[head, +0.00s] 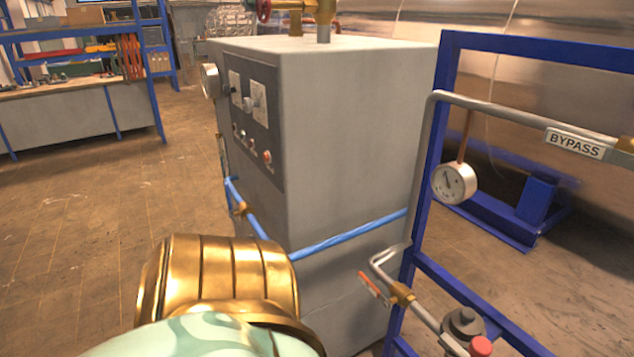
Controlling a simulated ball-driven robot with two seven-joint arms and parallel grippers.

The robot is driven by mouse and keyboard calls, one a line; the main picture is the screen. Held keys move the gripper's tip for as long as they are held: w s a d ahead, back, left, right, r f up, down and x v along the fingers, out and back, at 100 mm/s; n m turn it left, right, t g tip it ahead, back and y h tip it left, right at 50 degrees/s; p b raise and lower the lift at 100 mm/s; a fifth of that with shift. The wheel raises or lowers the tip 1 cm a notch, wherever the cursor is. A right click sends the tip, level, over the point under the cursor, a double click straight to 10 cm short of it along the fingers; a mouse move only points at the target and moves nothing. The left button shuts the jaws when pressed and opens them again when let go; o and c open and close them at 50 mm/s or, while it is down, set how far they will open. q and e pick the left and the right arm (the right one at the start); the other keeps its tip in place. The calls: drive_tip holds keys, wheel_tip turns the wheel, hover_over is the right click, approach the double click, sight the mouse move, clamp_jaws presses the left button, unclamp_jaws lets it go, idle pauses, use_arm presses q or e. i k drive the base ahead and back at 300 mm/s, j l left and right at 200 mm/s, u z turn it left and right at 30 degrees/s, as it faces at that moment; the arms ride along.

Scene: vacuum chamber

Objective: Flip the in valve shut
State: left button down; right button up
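A small valve with an orange-red lever (374,287) sits on the grey pipe at the lower right, beside the blue frame. The lever slants down to the right, towards a brass fitting (401,294). No label reading "in" shows, so I cannot tell whether this is the in valve. Part of my own gold and mint-green arm fills the bottom centre, in front of the grey cabinet. Neither gripper is in view.
A grey cabinet (355,130) stands in the centre, with a blue hose (345,236) across it. A blue frame (425,190) on the right carries a pipe labelled BYPASS (574,143) and a gauge (454,183). A workbench (75,115) stands at far left; floor between is clear.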

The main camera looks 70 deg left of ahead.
sight(374, 291)
drive_tip(key=u, duration=1.9)
